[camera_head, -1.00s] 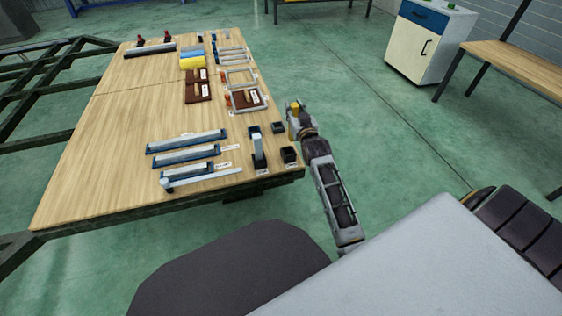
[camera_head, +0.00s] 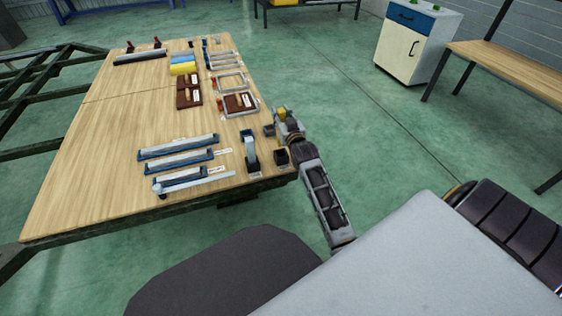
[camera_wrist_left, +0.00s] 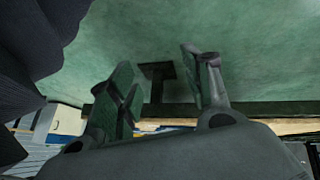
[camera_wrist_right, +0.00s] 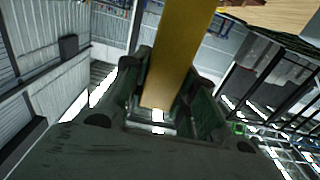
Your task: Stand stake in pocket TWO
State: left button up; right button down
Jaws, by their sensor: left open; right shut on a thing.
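My right gripper (camera_wrist_right: 165,95) is shut on a yellow bar, seemingly the stake (camera_wrist_right: 180,45), which rises from between the fingers in the right wrist view. In the head view the right gripper (camera_head: 288,122) is just past the table's right edge, beside two small dark square blocks, with a bit of yellow (camera_head: 282,113) at its tip. The upper dark block (camera_head: 268,130) and lower dark block (camera_head: 281,157) look like pockets; I cannot read which is TWO. My left gripper (camera_wrist_left: 160,90) is open and empty over the floor in the left wrist view, and outside the head view.
A wooden table (camera_head: 110,150) holds blue-grey rails (camera_head: 177,146), a blue-and-grey upright piece (camera_head: 250,150) left of the blocks, brown plates (camera_head: 188,92) and grey frames (camera_head: 240,102). Its left part is clear. A white cabinet (camera_head: 410,50) and bench (camera_head: 510,65) stand far right.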

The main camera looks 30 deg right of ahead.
pick_arm(q)
jog(key=shift+d+f+t+b, duration=0.15)
jog(key=shift+f+b, duration=0.45)
jog(key=shift+f, duration=0.3)
jog(key=shift+d+f+t+b, duration=0.15)
jog(key=shift+f+b, duration=0.4)
jog(key=shift+f, duration=0.35)
pick_arm(e)
jog(key=shift+f, duration=2.45)
jog(key=shift+f+b, duration=0.9)
jog(key=shift+f, duration=0.9)
pick_arm(q)
jog(key=shift+w+d+f+h+b, duration=0.15)
jog(key=shift+f+h+b, duration=0.25)
jog(key=shift+f, duration=0.9)
pick_arm(e)
jog(key=shift+f, duration=0.7)
pick_arm(q)
jog(key=shift+r, duration=0.15)
jog(key=shift+d+r, duration=0.1)
jog(key=shift+r, duration=0.05)
pick_arm(e)
jog(key=c, duration=1.1)
grip_release()
jog(key=shift+f, duration=0.15)
jog(key=shift+c, duration=0.2)
